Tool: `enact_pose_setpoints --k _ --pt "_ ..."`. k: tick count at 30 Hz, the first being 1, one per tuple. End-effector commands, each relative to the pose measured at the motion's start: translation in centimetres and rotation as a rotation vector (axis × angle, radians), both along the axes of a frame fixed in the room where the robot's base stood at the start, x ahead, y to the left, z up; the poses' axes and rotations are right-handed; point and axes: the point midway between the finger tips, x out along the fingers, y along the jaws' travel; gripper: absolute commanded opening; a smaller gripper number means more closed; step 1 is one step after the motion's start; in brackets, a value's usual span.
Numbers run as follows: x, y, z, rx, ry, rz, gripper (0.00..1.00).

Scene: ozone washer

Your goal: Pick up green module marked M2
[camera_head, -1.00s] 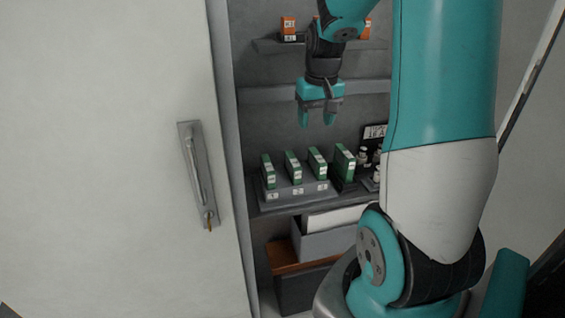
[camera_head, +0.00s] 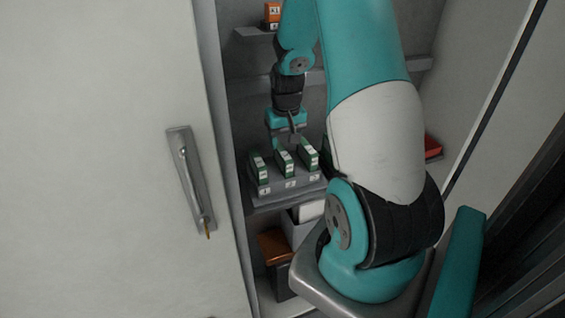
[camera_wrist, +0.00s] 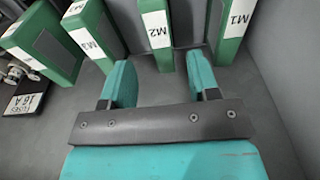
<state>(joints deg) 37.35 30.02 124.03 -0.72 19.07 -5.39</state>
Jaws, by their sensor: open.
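The green module M2 (camera_wrist: 157,38) has a white label and stands among other green modules in the wrist view. In the head view M2 (camera_head: 285,163) is the middle one of the modules in view on the grey stepped holder. My gripper (camera_wrist: 162,72) is open and empty, with one finger to each side of M2's line. In the head view my gripper (camera_head: 287,140) is just above and behind the modules' tops. I cannot tell how far the fingertips reach down around M2.
Module M1 (camera_wrist: 232,28) stands close right of M2, and M3 (camera_wrist: 94,32) stands to its left. Another green module (camera_wrist: 45,42) and a black label plate (camera_wrist: 25,103) are farther left. The cabinet door (camera_head: 100,150) stands at left. An orange module (camera_head: 272,13) sits on the upper shelf.

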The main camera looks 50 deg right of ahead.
Motion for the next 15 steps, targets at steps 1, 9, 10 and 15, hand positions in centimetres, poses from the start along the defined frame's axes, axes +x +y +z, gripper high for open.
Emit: enact_pose_setpoints --k 1,9,10,15 --pt "0.0 0.0 -0.3 0.001 0.002 0.001 0.55" --pt "0.1 0.3 -2.8 0.004 0.006 0.002 0.55" --pt "0.1 0.3 -3.2 0.003 0.004 0.003 0.55" --pt "0.4 0.1 -5.3 0.001 0.002 0.003 0.55"
